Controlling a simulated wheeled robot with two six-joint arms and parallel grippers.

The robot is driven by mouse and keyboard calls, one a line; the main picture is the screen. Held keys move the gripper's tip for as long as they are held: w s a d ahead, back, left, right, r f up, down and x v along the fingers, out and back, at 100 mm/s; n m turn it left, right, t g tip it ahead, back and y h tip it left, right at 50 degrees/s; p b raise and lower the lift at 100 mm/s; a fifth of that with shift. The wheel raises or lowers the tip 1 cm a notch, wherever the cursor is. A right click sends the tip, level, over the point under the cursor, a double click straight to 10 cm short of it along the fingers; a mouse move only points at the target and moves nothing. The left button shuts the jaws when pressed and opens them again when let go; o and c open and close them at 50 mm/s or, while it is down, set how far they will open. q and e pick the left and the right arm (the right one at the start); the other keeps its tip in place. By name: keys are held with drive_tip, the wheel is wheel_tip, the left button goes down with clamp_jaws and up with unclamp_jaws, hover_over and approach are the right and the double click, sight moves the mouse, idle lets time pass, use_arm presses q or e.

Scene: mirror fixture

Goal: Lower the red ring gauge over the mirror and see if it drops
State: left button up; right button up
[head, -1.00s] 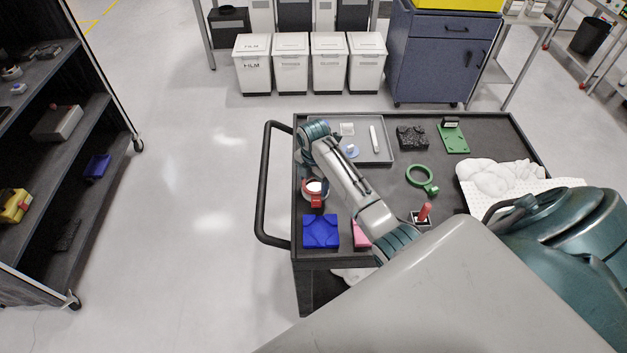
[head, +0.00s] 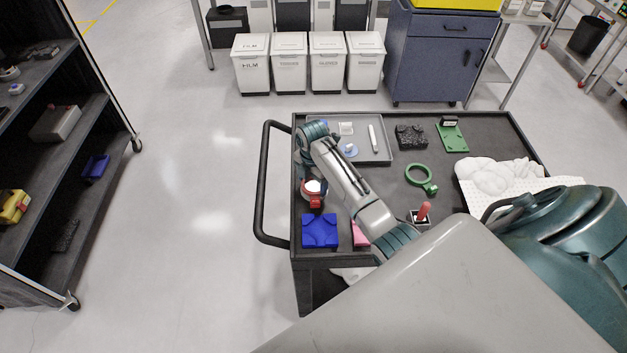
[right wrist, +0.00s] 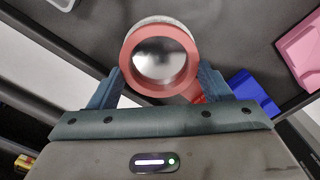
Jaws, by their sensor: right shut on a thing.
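The red ring gauge (right wrist: 128,58) is in my right gripper (right wrist: 160,76), whose two fingers hold it from either side in the right wrist view. In the head view the ring gauge (head: 316,203) is at the left side of the cart, with its red handle toward the blue block. The round, shiny mirror (right wrist: 160,57) shows through the ring's opening, and a pale rim shows past the ring's far edge. I cannot tell how far the ring has come down around the mirror. My left gripper is not in view.
A blue block (head: 320,232) and a pink block (head: 360,235) lie nearby. A grey tray (head: 385,158) is behind, and a green ring (head: 409,172) lies to the right. A red-handled item (head: 423,212) stands close to my right arm. The cart's handle (head: 262,190) is at left.

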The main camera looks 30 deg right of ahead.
sight(312, 188)
drive_tip(key=shift+r, duration=0.2)
drive_tip(key=shift+r, duration=2.35)
